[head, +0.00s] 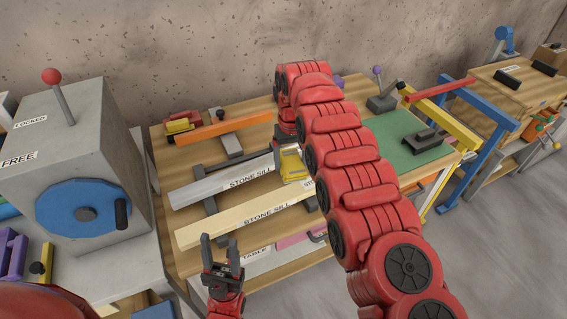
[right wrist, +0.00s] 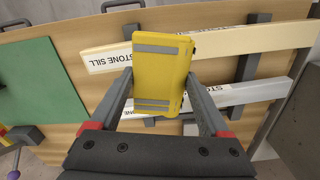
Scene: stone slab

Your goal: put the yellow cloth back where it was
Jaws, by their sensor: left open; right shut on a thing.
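The yellow cloth (head: 291,166) looks like a flat folded pad. My right arm hides part of the table there. My left gripper (head: 221,245) is open and empty, at the table's front edge.
A grey stone sill (head: 215,183) and a cream stone sill (head: 205,229) lie on dark supports. An orange bar (head: 222,128) and a red-and-yellow object (head: 179,125) are at the back left. A green mat (head: 410,150) is at right. A grey box with a blue wheel (head: 80,210) stands left.

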